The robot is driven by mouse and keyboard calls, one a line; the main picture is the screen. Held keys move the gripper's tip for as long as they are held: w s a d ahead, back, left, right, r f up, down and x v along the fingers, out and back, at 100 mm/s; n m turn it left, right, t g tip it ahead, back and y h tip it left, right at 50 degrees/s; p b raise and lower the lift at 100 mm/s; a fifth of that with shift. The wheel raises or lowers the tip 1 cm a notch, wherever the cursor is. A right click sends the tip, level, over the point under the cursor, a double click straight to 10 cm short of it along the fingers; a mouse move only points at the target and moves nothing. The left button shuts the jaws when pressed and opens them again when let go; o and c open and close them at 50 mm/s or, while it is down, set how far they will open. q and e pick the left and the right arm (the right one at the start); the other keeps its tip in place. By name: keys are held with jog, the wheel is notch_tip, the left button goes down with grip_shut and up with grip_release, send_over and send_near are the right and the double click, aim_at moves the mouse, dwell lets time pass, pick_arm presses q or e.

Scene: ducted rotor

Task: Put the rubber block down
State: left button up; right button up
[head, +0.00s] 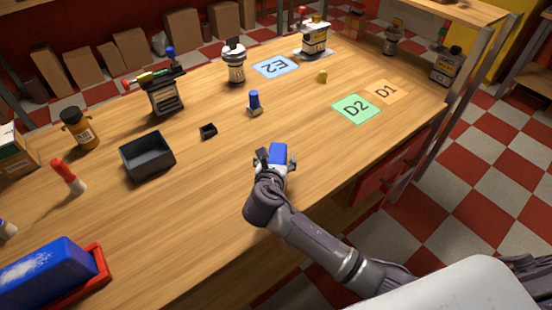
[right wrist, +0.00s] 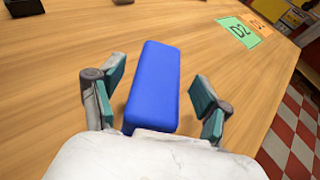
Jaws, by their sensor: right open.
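A plain blue block, which I take to be the rubber block (head: 278,153), lies on the wooden table near its front edge. It also shows in the right wrist view (right wrist: 154,82), long and smooth, its near end close to my palm. My right gripper (head: 273,161) is around it with the fingers open. In the right wrist view my right gripper (right wrist: 157,78) has a finger on each side of the block, with wood showing in the gap on both sides. The block's underside is hidden. My left gripper is not in view.
A green D2 mat (head: 347,115), an orange D1 mat (head: 378,88) and a blue E2 mat (head: 262,69) lie on the table (head: 205,215). A dark open bin (head: 147,157) and a small blue-topped item (head: 254,102) stand left of the gripper. Bare wood surrounds the block.

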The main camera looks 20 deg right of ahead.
jog(key=v, duration=1.1)
jog(key=shift+s+a+r+p, duration=0.15)
jog(key=shift+s+r+p, duration=0.05)
jog(key=shift+p, duration=0.1)
